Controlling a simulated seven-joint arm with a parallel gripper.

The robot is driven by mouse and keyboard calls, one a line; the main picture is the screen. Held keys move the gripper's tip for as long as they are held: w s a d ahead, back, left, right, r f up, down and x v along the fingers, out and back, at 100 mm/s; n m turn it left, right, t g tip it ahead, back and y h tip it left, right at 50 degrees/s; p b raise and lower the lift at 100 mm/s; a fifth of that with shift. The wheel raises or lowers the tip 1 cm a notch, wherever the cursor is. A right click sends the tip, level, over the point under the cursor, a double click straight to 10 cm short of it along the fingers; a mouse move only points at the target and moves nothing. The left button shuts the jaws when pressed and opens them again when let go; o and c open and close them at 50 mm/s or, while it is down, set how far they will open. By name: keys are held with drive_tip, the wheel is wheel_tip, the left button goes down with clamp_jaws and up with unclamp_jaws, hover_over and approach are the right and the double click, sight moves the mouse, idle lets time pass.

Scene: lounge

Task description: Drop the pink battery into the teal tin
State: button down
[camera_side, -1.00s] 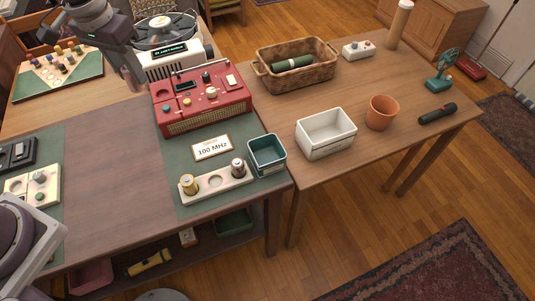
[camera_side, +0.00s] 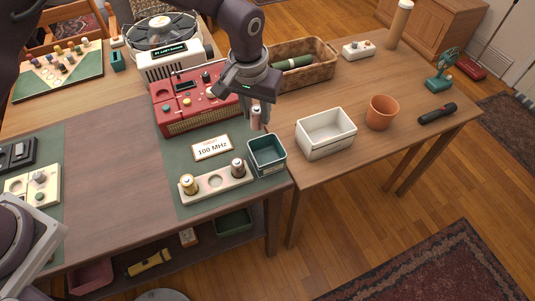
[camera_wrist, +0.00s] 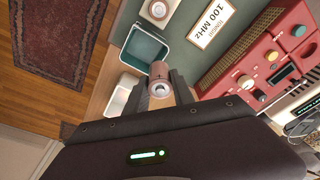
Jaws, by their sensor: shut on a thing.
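My gripper (camera_side: 258,122) is shut on the pink battery (camera_side: 256,113) and holds it upright in the air, above and slightly behind the teal tin (camera_side: 269,171). In the wrist view the battery (camera_wrist: 160,80) shows end-on between the fingers of my gripper (camera_wrist: 163,90). The teal tin (camera_wrist: 126,57) is just beyond it there, open at the top, and looks empty. In the side view the tin stands at the right front corner of the green mat.
A cream battery holder (camera_side: 215,182) left of the tin bears a yellow battery (camera_side: 189,184) and another battery (camera_side: 238,168). A red radio (camera_side: 190,120) stands behind, with a 100 MHz card (camera_side: 212,148) before it. A white bin (camera_side: 326,145) is to the right.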

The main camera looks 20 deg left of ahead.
drive_tip(key=d+f, duration=0.1)
drive_tip(key=f, duration=0.1)
drive_tip(key=d+f, duration=0.2)
drive_tip(key=s+d+f, duration=0.1)
drive_tip(key=f, duration=0.2)
drive_tip(key=shift+d, duration=0.35)
drive_tip(key=shift+f, duration=0.6)
drive_tip(key=c, duration=1)
unclamp_jaws()
drive_tip(key=shift+r, duration=0.1)
wheel_tip(320, 180, up, 7)
drive_tip(key=s, duration=0.1)
drive_tip(key=shift+s, duration=0.1)
